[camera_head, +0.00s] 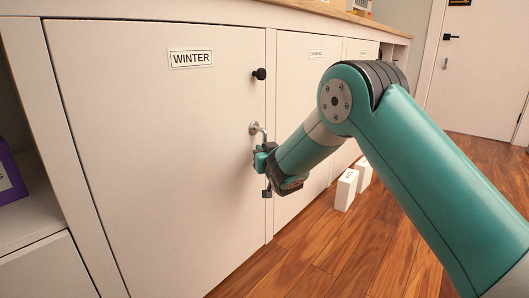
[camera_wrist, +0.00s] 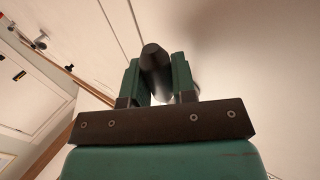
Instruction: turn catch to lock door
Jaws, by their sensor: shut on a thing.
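The white cabinet door labelled WINTER (camera_head: 150,150) looks closed, flush with its frame. A metal catch (camera_head: 256,128) sits at its right edge, below the black knob; its round base shows and its arm hangs down to my gripper. My gripper (camera_head: 262,161) is at the door's right edge, shut on the catch. In the wrist view, the two green fingers of my gripper (camera_wrist: 158,80) stand on either side of a dark grey rounded piece (camera_wrist: 155,62), which appears to be the catch's lever. The fingers hide part of it.
A black knob (camera_head: 260,74) sticks out above the catch. More labelled cabinet doors (camera_head: 305,95) continue to the right. White boxes (camera_head: 346,190) stand on the wood floor (camera_head: 310,255) beside the cabinet. A purple box (camera_head: 10,180) sits on a shelf at left.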

